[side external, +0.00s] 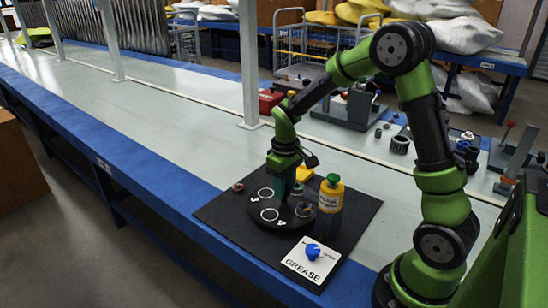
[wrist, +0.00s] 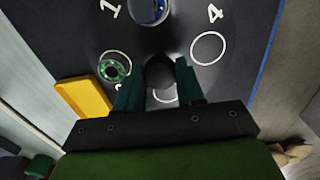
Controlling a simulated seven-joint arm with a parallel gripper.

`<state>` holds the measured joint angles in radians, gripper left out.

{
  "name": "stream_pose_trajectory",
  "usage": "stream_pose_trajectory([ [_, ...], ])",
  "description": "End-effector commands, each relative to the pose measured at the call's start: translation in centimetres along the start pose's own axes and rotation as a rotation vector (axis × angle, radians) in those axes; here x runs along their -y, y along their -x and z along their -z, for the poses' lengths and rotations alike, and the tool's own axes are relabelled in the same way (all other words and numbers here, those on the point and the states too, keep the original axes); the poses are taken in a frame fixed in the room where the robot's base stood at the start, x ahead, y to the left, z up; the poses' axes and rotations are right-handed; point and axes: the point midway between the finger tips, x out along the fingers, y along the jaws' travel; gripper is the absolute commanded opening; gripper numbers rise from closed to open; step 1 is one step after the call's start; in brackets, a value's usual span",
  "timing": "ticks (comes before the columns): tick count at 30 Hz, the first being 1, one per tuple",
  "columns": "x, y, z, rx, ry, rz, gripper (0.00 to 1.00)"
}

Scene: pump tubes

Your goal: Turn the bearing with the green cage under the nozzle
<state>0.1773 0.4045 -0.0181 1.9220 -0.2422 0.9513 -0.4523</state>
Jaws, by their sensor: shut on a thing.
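A black round turntable (wrist: 190,30) carries numbered white rings. The bearing with the green cage (wrist: 113,68) lies on it, left of my gripper's fingers in the wrist view. Another round part with blue on it (wrist: 148,12) sits by the number 1, cut by the top edge. My gripper (wrist: 160,82) points down over the disc, its fingers shut on a dark knob (wrist: 160,68) between them; it also shows in the side view (side external: 281,196). The yellow grease bottle (side external: 330,196) with a green cap stands at the disc's right edge; its nozzle is not clear.
A white GREASE card (side external: 300,268) with a blue knob (side external: 311,250) lies on the black mat (side external: 350,232). A yellow block (wrist: 84,98) lies beside the disc. A small red part (side external: 238,187) sits at the mat's left. The bench to the left is clear.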

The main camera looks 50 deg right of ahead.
Motion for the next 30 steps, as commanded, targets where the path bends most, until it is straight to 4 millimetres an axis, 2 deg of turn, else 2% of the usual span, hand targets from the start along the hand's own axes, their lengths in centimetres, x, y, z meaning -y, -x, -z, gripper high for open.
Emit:
stream_pose_trajectory([
  [14, -0.01, 0.08, 0.02, -0.001, -0.047, 0.000, 0.00],
  [30, -0.01, 0.11, 0.03, -0.001, -0.294, 0.000, 0.00],
])
